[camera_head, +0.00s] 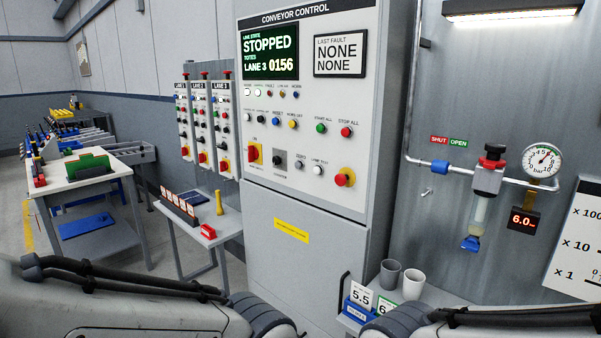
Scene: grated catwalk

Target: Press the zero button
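The conveyor control cabinet (265,185) stands upright in the middle of the view. A small grey button (300,165) sits low on its panel, under a tiny label that seems to read ZERO. It lies between the black counter (280,160) and the white lamp test button (317,170). The cabinet's screen (270,52) reads STOPPED, LANE 3 and 0156. Only links of my two arms show along the bottom edge, well short of the panel. Neither gripper is in view.
A red mushroom button (342,180) on yellow is right of the lamp test button. Left are lane panels (202,125) and a small table (195,240). Grey cups (413,283) stand on a low shelf at right. Space before the panel looks clear.

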